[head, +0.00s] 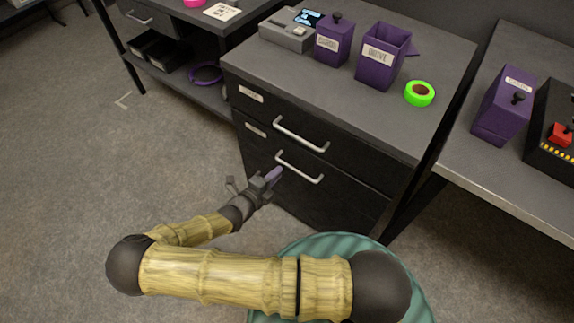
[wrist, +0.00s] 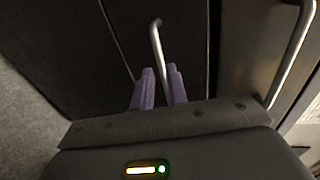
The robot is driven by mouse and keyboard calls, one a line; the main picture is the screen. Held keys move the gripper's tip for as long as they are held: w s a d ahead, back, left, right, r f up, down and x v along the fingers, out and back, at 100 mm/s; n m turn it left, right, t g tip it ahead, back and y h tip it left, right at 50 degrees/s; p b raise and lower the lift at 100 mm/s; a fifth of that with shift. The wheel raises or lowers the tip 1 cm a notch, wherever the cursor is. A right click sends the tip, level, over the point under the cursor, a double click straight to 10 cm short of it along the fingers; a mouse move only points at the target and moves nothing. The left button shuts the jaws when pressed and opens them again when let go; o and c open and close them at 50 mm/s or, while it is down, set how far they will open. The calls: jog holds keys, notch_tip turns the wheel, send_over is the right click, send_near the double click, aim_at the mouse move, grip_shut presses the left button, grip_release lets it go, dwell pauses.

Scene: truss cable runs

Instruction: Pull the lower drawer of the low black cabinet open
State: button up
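The low black cabinet (head: 330,203) stands in the middle of the head view, with two silver bar handles on its front. The lower drawer's handle (head: 300,168) is below the upper one, and both drawers look flush and shut. My gripper (head: 276,173), with purple fingers, is at the lower handle's left part. In the wrist view, the lower handle (wrist: 156,40) runs down toward the gap between my two fingers (wrist: 160,75). The fingers are apart, with the bar between or just beyond them; contact is not visible. The bar's near part is partly hidden by the fingers.
The upper drawer's handle (head: 300,134) is close above; it also shows in the wrist view (wrist: 292,55). Purple containers (head: 383,55) and green tape (head: 419,93) are on the cabinet top. A table (head: 510,185) stands at right. The floor (head: 110,150) at left is clear.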

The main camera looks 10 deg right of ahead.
aim_at(287, 164)
jog(key=x, duration=0.6)
jog(key=shift+w+d+b, duration=0.15)
jog(key=shift+b, duration=0.15)
grip_shut()
